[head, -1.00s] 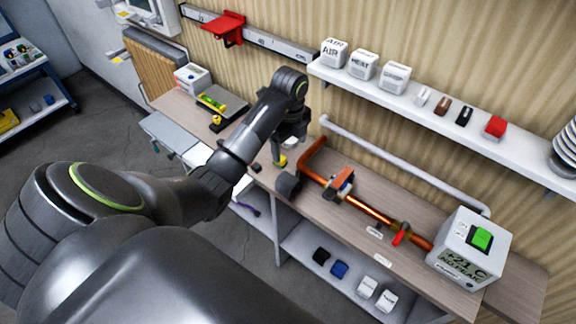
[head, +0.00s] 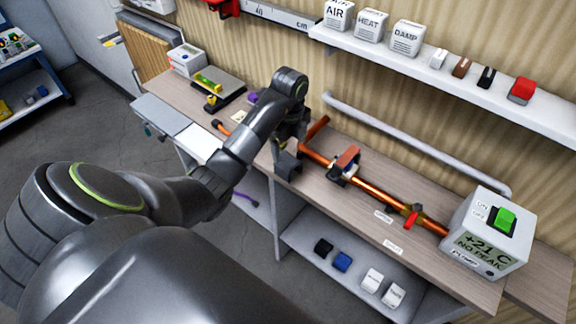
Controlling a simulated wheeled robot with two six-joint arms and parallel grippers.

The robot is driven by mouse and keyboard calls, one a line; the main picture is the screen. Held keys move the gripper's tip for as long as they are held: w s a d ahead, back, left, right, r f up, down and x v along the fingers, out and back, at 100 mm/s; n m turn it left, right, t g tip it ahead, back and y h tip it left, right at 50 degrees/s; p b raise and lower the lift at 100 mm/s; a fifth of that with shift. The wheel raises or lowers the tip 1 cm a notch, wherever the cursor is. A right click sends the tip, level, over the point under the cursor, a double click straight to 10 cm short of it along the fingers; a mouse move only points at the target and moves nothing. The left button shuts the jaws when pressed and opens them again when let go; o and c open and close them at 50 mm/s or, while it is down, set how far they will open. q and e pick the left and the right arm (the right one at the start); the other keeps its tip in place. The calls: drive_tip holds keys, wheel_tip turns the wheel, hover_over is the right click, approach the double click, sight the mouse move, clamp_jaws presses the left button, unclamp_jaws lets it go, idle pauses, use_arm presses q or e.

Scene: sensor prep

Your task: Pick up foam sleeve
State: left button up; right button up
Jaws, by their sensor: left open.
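I cannot tell for certain which thing is the foam sleeve. My left gripper (head: 282,157) is open above the workbench, at the left end of the copper pipe (head: 375,189). Its dark fingers point down, and nothing shows clearly between them. The gripper and forearm hide part of the pipe and bench there. The pipe runs right, past an orange-topped clamp (head: 347,160) and a red-handled valve (head: 412,217). Small white, brown, black and red pieces lie on the wall shelf (head: 545,115). My right gripper is not in view.
A white box with a green switch (head: 503,220) stands at the bench's right end. A light grey rail (head: 420,145) runs along the wall. Black and blue pieces (head: 342,262) lie on the lower shelf. A yellow level (head: 208,84) lies back left.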

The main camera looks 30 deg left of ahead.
sight(288, 159)
use_arm(q)
wheel_tip(288, 159, down, 3)
drive_tip(key=shift+r+b, duration=0.15)
drive_tip(key=shift+b, duration=0.7)
drive_tip(key=f, duration=0.1)
drive_tip(key=f+p, duration=0.1)
drive_tip(key=f, duration=0.2)
drive_tip(key=shift+s+f, duration=0.15)
drive_tip(key=shift+s, duration=0.2)
drive_tip(key=shift+f, duration=0.35)
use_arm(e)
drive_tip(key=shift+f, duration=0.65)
use_arm(q)
drive_tip(key=c, duration=1.1)
